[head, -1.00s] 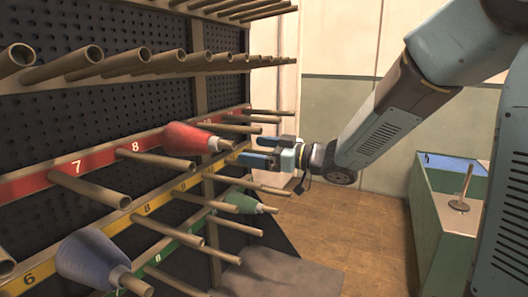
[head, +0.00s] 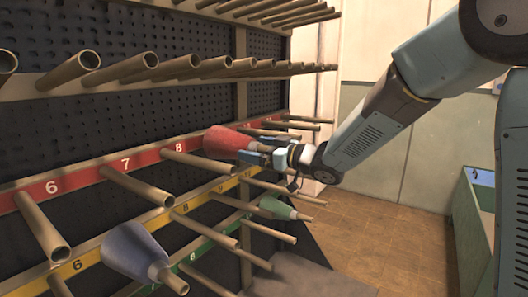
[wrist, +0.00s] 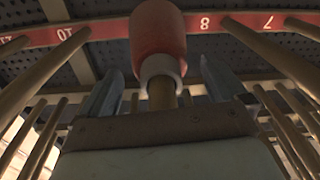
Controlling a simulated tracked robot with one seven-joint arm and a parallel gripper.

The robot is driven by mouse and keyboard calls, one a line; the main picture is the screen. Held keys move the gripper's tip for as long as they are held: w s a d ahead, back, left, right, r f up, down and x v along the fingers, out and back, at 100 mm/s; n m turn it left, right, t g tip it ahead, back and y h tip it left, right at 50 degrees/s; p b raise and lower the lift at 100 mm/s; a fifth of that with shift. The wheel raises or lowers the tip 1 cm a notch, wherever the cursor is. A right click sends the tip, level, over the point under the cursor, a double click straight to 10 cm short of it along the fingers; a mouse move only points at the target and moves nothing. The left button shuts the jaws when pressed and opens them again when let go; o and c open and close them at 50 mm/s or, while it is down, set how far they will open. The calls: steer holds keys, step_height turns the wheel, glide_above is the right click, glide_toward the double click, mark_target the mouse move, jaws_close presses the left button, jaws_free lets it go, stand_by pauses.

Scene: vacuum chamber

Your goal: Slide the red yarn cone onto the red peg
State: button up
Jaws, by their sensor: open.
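The red yarn cone (head: 226,142) sits around a peg on the red rail (head: 85,173), its wide end towards the rail and its pale narrow end outward. In the wrist view the cone (wrist: 157,32) is between the labels 10 and 8, and the peg's end (wrist: 161,96) sticks out of its tip. My gripper (head: 250,152) is open at the cone's narrow end. In the wrist view the fingers of my gripper (wrist: 160,68) stand on either side of the tip, with gaps. The label behind the cone is hidden.
Bare pegs (head: 138,187) project from the red rail on both sides. A blue cone (head: 135,251) and a green cone (head: 277,207) sit on lower pegs. A row of pegs (head: 215,66) runs above. A green bin (head: 470,222) stands at the right; open floor lies between.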

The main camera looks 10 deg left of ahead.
steer(key=shift+c, duration=0.2)
steer(key=c, duration=1.3)
steer(key=shift+a, duration=0.1)
steer(key=shift+c, duration=1.2)
steer(key=o, duration=1.6)
steer(key=v, duration=1.3)
steer(key=shift+d, duration=0.4)
